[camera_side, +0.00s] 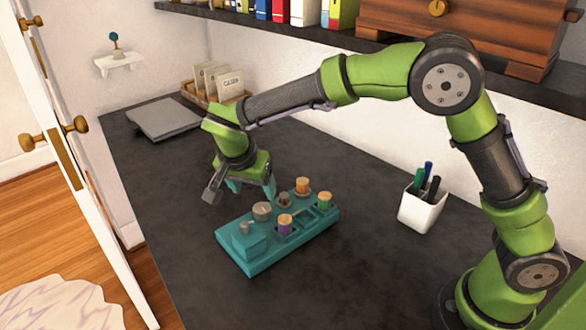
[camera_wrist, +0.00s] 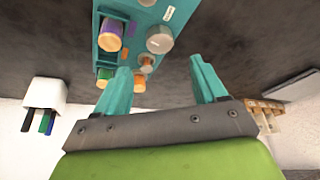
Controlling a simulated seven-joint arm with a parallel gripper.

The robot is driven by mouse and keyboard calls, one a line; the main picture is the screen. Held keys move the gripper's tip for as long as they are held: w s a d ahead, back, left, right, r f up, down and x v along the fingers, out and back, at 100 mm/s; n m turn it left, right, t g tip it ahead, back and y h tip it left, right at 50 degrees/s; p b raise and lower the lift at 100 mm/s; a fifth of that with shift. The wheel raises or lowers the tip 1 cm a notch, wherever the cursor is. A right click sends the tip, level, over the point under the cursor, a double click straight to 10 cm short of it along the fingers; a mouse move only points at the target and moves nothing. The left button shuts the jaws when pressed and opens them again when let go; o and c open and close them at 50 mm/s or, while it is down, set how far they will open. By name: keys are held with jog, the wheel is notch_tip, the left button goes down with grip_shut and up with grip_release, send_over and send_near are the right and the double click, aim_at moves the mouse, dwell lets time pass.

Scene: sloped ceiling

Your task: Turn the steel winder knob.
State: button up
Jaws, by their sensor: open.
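A teal board (camera_side: 258,262) lies on the dark desk and bears several round pieces. A wide grey metallic knob (camera_side: 262,211) stands near its middle, with a smaller grey piece (camera_side: 284,200) beside it and another on a raised teal block (camera_side: 244,228). I cannot tell for sure which is the steel winder. My gripper (camera_side: 252,190) hangs just above and behind the board, open and empty. In the wrist view the wide grey knob (camera_wrist: 159,40) shows beyond the spread teal fingertips (camera_wrist: 161,66), apart from them.
The board also bears an orange-topped piece (camera_side: 302,185), a purple-sided piece (camera_side: 285,226) and a green-sided piece (camera_side: 325,201). A white pen cup (camera_side: 421,212) stands to the right. A grey flat slab (camera_side: 164,118) and a card tray (camera_side: 215,92) lie behind. The desk's left front is clear.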

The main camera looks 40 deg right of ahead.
aim_at(262, 207)
jog(key=x, duration=0.9)
jog(key=c, duration=1.1)
jog(key=shift+o, duration=0.2)
jog(key=shift+s+n, duration=0.1)
jog(key=shift+n, duration=0.3)
